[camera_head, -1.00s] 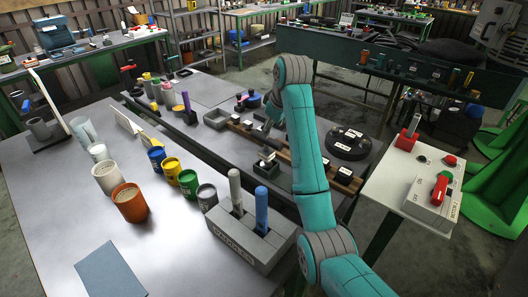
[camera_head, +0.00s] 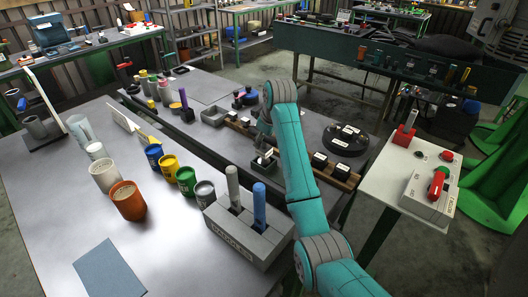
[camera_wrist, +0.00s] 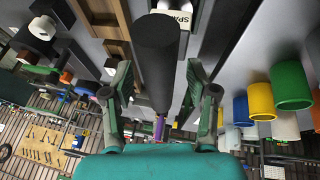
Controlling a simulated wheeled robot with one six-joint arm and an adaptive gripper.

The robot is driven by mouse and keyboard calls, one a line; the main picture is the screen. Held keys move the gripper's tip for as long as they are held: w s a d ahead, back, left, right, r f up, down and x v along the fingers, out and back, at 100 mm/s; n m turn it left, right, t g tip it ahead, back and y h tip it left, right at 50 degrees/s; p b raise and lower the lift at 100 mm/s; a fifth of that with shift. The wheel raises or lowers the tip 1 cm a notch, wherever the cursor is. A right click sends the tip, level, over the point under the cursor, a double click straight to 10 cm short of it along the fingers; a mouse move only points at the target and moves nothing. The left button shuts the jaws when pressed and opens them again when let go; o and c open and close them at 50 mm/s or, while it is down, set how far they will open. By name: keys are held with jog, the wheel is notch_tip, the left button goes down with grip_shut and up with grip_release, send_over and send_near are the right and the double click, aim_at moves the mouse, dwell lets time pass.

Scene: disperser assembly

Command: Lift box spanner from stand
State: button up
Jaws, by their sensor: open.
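In the wrist view a dark cylinder (camera_wrist: 156,48), which looks like the box spanner, stands between the two fingers of my gripper (camera_wrist: 158,85). The fingers are open, one on each side, with gaps showing between them and the cylinder. A white label reading "SPA" (camera_wrist: 182,17) is beside it, partly hidden by the cylinder. In the head view my gripper (camera_head: 263,138) is low over the table, small and partly hidden by my arm. A grey open box stand (camera_head: 264,163) with a white label is just below it. The spanner cannot be made out clearly there.
A grey block holder (camera_head: 248,240) with a grey and a blue handle stands in front. Coloured cups (camera_head: 167,166) stand to the left. A wooden rack (camera_head: 342,180) and a black round base (camera_head: 345,140) are to the right. A blue-grey mat (camera_head: 110,270) lies front left.

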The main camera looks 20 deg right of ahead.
grip_shut()
